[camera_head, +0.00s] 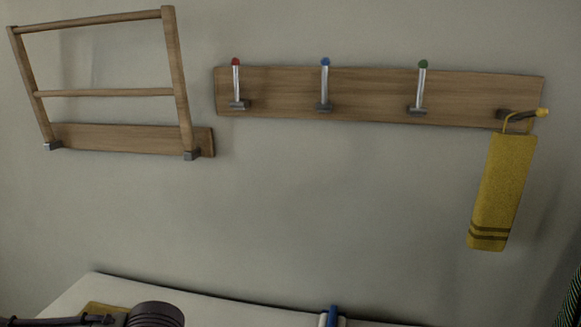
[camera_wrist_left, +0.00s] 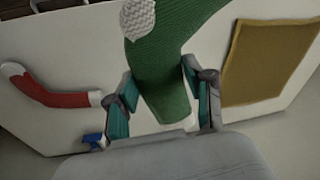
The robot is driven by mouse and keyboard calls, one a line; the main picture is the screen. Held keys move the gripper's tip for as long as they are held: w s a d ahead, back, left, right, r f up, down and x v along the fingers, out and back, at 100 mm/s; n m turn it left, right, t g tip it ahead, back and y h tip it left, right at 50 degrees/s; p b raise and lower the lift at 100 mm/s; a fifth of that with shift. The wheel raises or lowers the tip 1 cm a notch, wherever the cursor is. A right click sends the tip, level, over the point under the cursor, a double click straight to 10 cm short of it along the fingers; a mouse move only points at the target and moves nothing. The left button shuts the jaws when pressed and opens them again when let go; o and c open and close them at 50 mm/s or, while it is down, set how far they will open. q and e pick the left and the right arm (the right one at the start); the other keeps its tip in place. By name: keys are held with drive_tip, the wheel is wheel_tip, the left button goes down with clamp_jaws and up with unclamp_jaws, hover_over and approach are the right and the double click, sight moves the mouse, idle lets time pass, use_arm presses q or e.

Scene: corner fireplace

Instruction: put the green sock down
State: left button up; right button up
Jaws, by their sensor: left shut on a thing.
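In the left wrist view my left gripper (camera_wrist_left: 158,75) is shut on the green sock (camera_wrist_left: 165,70), which lies between its two teal-padded fingers. The sock is ribbed green with a white knit patch near the top edge, and its upper part runs out of the picture. It appears over an off-white surface (camera_wrist_left: 75,60); I cannot tell whether it touches it. Neither the sock nor my left fingers show in the head view. My right gripper is in neither view.
A red sock (camera_wrist_left: 50,92) with white ends and a mustard cloth (camera_wrist_left: 270,62) lie on the surface. A wall rail (camera_head: 375,92) has red-, blue- and green-tipped pegs standing up; a yellow towel (camera_head: 502,190) hangs from its yellow-tipped peg. A wooden rack (camera_head: 105,93) is at left.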

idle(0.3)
use_arm(q)
drive_tip(key=shift+w, duration=0.1)
drive_tip(key=w+d+f+m+b, duration=0.2)
drive_tip(key=w+d, duration=0.3)
drive_tip(key=d, duration=0.7)
drive_tip(key=w+d+f+m+b, duration=0.2)
drive_tip(key=w+d, duration=0.2)
drive_tip(key=d, duration=0.7)
drive_tip(key=w+a+f+p, duration=0.1)
drive_tip(key=a+f, duration=0.1)
drive_tip(key=a, duration=0.1)
drive_tip(key=w+a+f+p, duration=0.1)
drive_tip(key=w+a+f, duration=0.1)
drive_tip(key=a, duration=0.1)
drive_tip(key=w+a+f+p, duration=0.1)
drive_tip(key=w+a+f, duration=0.1)
drive_tip(key=a+f, duration=0.1)
drive_tip(key=shift+a, duration=0.4)
wheel_tip(320, 180, down, 4)
drive_tip(key=shift+r+p, duration=0.1)
drive_tip(key=shift+p, duration=0.6)
drive_tip(key=shift+f, duration=0.2)
drive_tip(key=shift+t, duration=0.3)
